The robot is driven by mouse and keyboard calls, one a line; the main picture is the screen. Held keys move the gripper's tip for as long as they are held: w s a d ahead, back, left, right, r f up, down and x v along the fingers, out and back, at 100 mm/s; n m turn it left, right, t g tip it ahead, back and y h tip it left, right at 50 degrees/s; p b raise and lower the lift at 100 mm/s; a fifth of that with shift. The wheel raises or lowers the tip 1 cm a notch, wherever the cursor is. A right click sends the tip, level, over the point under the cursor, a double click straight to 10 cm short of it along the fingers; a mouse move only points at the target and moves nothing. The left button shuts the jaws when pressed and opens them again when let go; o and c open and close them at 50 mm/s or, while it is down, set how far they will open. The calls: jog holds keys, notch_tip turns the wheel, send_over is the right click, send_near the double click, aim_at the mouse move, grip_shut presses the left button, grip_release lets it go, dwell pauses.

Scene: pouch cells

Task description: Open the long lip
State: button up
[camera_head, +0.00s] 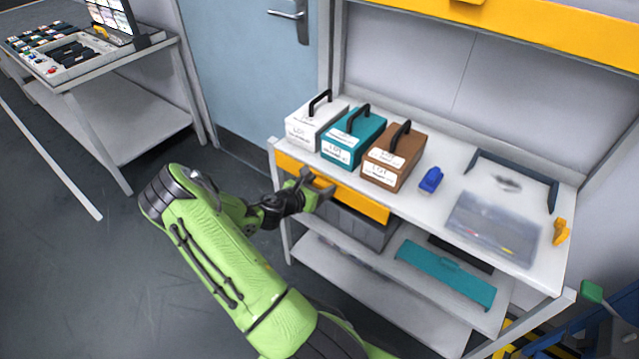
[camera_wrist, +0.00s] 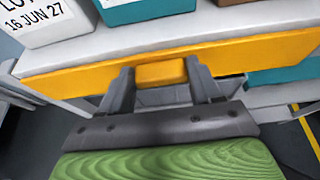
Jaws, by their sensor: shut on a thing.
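The long yellow lip (camera_head: 362,204) runs along the front edge of the white workbench, below the top. In the wrist view the lip (camera_wrist: 245,54) spans nearly the full width, with a short yellow tab (camera_wrist: 161,73) standing out from its middle. My gripper (camera_head: 318,186) is at the lip's front. In the wrist view my gripper's dark fingers (camera_wrist: 161,80) stand on either side of the tab and are shut on it. The finger contact is partly hidden in the head view.
White, teal and brown handled boxes (camera_head: 316,125) (camera_head: 352,139) (camera_head: 393,160) stand on the bench above the lip. A blue object (camera_head: 431,180) and a clear case (camera_head: 492,229) lie to the right. A grey bin (camera_head: 360,225) sits below. Open floor lies left.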

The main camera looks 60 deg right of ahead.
jog(key=o, duration=1.5)
jog(key=p+v, duration=0.3)
jog(key=v, duration=1.3)
jog(key=shift+d, duration=0.1)
